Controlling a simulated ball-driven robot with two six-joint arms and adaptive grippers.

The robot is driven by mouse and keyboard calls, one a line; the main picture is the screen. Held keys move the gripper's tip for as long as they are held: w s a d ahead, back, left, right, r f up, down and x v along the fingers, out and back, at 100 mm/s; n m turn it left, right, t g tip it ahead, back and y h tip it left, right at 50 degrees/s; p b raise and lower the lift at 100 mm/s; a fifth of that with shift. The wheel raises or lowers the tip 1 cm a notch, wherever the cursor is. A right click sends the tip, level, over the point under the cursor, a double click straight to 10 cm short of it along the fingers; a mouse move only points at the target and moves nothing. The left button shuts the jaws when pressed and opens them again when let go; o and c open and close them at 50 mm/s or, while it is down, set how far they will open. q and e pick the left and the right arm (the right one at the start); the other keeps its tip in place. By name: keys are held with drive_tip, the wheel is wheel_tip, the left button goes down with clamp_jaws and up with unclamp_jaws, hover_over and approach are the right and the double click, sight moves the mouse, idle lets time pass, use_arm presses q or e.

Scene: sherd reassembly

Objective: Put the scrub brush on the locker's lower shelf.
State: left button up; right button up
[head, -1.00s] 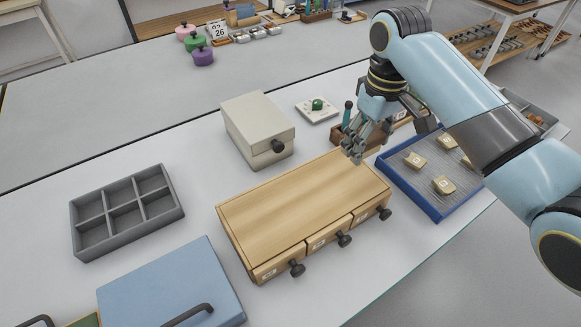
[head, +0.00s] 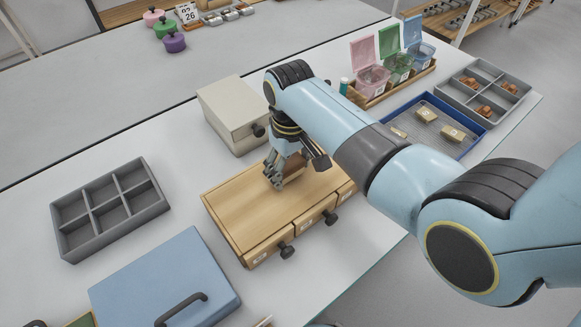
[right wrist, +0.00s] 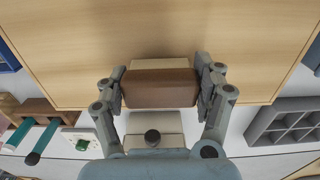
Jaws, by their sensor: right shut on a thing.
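My right gripper (head: 276,182) is over the wooden drawer unit's top in the head view. In the right wrist view the right gripper (right wrist: 160,90) is shut on a brown block with a pale strip along its far side, which looks like the scrub brush (right wrist: 158,86). Its fingers press on the two ends. In the head view the brush is mostly hidden by the fingers. I cannot tell whether it touches the wood below. No open locker shelf can be made out; a blue case (head: 150,285) with a dark handle is at the lower left. My left gripper is not in view.
The wooden drawer unit (head: 235,205) has black knobs at its front. A cream box (head: 225,112) stands behind it, a grey divided tray (head: 75,245) to the left. A blue tray (head: 468,152), lidded bins (head: 372,78) and another grey tray (head: 525,90) are right.

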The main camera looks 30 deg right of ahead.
drive_tip(key=shift+f, duration=0.35)
drive_tip(key=o, duration=0.7)
drive_tip(key=shift+f, duration=0.1)
drive_tip(key=o, duration=0.6)
drive_tip(key=shift+c, duration=0.2)
